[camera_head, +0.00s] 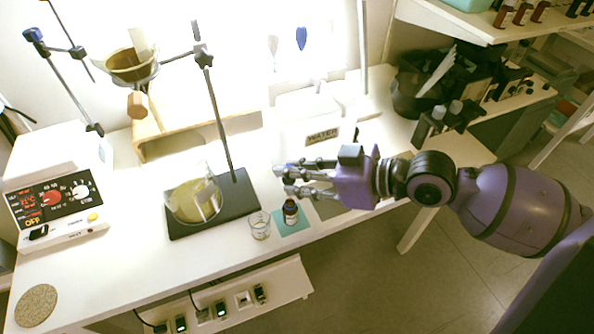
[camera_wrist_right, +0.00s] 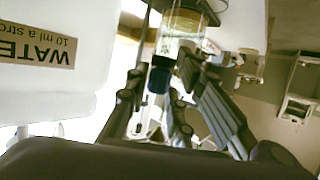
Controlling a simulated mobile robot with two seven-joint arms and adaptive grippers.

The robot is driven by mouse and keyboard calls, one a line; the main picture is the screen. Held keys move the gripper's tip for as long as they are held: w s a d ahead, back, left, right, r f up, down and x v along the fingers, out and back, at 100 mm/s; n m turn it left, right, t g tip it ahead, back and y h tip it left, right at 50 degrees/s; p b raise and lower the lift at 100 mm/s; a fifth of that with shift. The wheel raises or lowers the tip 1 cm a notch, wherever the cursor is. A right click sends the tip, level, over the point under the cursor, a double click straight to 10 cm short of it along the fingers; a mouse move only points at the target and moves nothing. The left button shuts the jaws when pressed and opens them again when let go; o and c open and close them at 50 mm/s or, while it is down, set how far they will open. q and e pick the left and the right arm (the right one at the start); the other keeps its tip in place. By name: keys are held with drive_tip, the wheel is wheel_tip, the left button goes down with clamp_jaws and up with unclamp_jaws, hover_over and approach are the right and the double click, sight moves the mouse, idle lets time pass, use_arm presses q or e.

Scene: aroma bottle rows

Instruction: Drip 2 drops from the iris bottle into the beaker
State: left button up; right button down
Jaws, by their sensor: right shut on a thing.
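The iris bottle (camera_head: 290,212), small and dark brown with a pale label, is upright over a teal mat (camera_head: 281,228). I cannot tell whether it touches the mat. My right gripper (camera_head: 284,180) reaches in from the right and is shut at the bottle's top, whose fingers partly hide it. In the right wrist view a dark blue top (camera_wrist_right: 159,79) sits between the fingers of the gripper (camera_wrist_right: 165,85). The empty-looking glass beaker (camera_head: 260,225) stands just left of the bottle. The bottle's writing is too small to read. My left gripper is not in view.
A control box (camera_head: 60,205) is at far left. The front edge is near the beaker.

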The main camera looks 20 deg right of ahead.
drive_tip(key=shift+f+b, duration=1.05)
drive_tip(key=shift+f, duration=0.9)
drive_tip(key=shift+f+b, duration=0.4)
drive_tip(key=shift+f, duration=0.25)
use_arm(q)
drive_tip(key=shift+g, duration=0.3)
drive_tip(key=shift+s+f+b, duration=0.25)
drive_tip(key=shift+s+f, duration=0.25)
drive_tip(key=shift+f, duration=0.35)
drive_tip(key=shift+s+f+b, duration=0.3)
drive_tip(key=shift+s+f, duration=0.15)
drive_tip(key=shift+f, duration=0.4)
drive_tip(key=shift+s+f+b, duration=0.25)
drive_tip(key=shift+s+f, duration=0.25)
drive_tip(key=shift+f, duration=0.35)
use_arm(e)
drive_tip(key=shift+f, duration=1.3)
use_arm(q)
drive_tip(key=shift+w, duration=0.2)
use_arm(e)
drive_tip(key=c, duration=2)
unclamp_jaws()
drive_tip(key=shift+c, duration=0.2)
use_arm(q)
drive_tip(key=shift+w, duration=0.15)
use_arm(e)
drive_tip(key=shift+c, duration=0.6)
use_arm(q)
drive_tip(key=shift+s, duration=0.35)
